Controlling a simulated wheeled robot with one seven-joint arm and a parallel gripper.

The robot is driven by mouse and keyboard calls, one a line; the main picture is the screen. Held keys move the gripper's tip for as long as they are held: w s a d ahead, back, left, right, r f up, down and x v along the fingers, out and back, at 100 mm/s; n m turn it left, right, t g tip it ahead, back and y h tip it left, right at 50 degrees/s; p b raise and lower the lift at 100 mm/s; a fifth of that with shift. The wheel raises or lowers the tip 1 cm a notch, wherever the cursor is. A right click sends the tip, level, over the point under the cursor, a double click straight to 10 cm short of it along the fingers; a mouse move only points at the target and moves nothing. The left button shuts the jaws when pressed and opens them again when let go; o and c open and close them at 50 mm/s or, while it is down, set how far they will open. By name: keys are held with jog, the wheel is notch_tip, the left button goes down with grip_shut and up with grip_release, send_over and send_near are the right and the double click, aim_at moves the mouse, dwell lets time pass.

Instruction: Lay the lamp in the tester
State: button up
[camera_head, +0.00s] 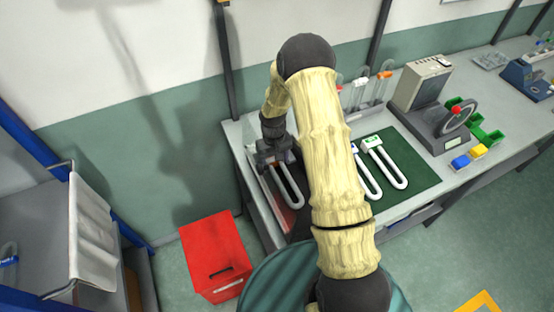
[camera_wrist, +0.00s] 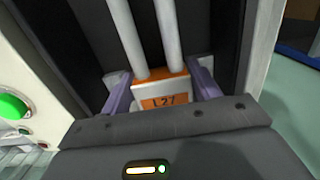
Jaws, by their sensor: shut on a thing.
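My gripper (camera_head: 276,157) is shut on the base of a white U-shaped lamp (camera_head: 290,188). In the wrist view my gripper's purple fingers (camera_wrist: 161,95) are on both sides of the lamp's white and orange base (camera_wrist: 162,94), labelled L27. The lamp's two tubes (camera_wrist: 171,40) point away from the gripper. They lie over or in a dark recess with pale side walls (camera_wrist: 262,45), which looks like the tester. Whether the lamp touches its floor cannot be told. A green button (camera_wrist: 12,106) is at the left.
Two similar lamps (camera_head: 391,165) lie on a green mat (camera_head: 420,165), one partly hidden by my arm. A grey machine (camera_head: 422,85) and small coloured bins (camera_head: 478,152) stand farther right. A red bin (camera_head: 215,255) stands on the floor beside the bench.

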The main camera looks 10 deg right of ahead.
jog(key=shift+d+f, duration=0.15)
jog(key=shift+d, duration=0.4)
jog(key=o, duration=1.2)
jog(key=shift+d, duration=0.2)
jog(key=shift+c, duration=0.2)
jog(key=shift+s+a+f, duration=0.1)
jog(key=shift+a, duration=0.25)
jog(key=shift+w+a+r, duration=0.1)
jog(key=shift+w+r, duration=0.25)
jog(key=shift+r, duration=0.05)
notch_tip(320, 180, up, 17)
jog(key=b, duration=0.3)
jog(key=shift+w+b, duration=0.35)
jog(key=shift+b, duration=0.05)
jog(key=shift+d, duration=0.2)
